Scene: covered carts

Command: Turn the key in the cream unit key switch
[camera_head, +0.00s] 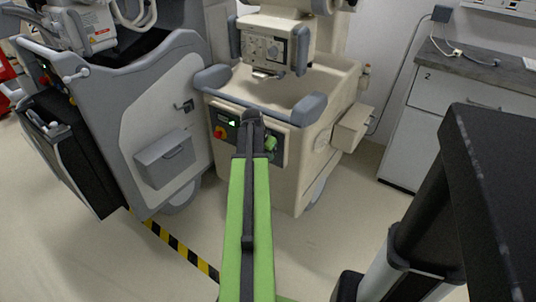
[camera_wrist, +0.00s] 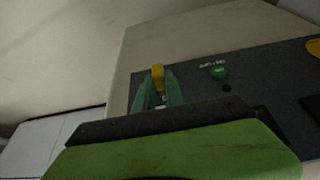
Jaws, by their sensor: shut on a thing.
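The cream unit (camera_head: 290,185) stands ahead in the head view, with a dark control panel (camera_head: 226,116) on its front. My gripper (camera_head: 252,118) reaches the panel and hides part of it. In the wrist view the yellow key (camera_wrist: 157,75) sits between the two green fingers of my gripper (camera_wrist: 157,92), which are shut on it. The panel (camera_wrist: 245,92) lies behind them. The switch under the key is mostly hidden by the fingers, and I cannot tell the key's angle.
A green button or lamp (camera_wrist: 220,73) is beside the key. A red and yellow knob (camera_head: 220,132) is left of my gripper. A grey cart (camera_head: 145,115) stands at left, a cabinet (camera_head: 420,125) at right. A black surface (camera_head: 490,190) is close at right.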

